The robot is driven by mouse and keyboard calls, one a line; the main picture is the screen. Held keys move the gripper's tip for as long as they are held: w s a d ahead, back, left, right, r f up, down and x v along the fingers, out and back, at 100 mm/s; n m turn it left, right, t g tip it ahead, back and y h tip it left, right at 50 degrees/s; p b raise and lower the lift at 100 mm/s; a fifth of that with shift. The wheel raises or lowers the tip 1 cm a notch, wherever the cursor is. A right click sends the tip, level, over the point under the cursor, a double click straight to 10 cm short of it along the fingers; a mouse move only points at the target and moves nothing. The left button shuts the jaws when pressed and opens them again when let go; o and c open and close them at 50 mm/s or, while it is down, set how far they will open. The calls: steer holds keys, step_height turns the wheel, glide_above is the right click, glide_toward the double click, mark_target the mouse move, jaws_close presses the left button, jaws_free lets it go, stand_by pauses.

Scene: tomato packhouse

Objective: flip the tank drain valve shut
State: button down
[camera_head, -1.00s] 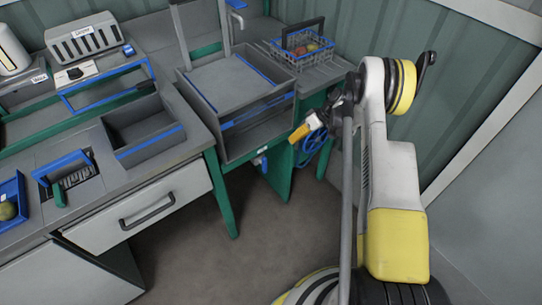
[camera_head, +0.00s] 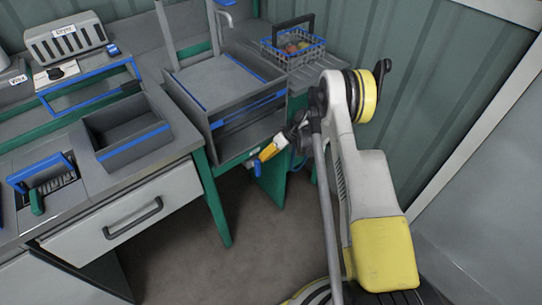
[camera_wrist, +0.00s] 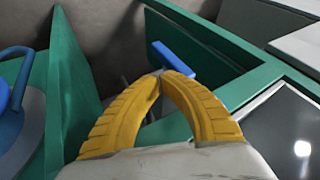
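The drain valve's blue lever (camera_head: 257,169) hangs below the front edge of the grey tank (camera_head: 213,140), beside the green leg. In the wrist view the blue lever (camera_wrist: 178,62) is a slanted bar just beyond my fingertips. My gripper (camera_head: 264,156) has yellow fingers and is right beside the lever in the head view. In the wrist view my gripper (camera_wrist: 161,74) has its two curved fingertips together, with nothing seen between them. The tips overlap the lever's near edge in the picture; I cannot tell whether they touch it. The valve body is mostly hidden.
Green frame panels (camera_wrist: 72,90) stand close on both sides of my fingers. A blue round handwheel (camera_wrist: 12,85) is at the left in the wrist view. A wire basket of produce (camera_head: 293,46) stands behind the tank. The floor (camera_head: 190,260) in front is clear.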

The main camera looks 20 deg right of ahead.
steer(key=shift+a+r, duration=0.1)
steer(key=shift+a, duration=0.1)
steer(key=shift+s+a+r+h, duration=0.2)
steer(key=shift+a+r+h, duration=0.2)
steer(key=shift+h, duration=0.4)
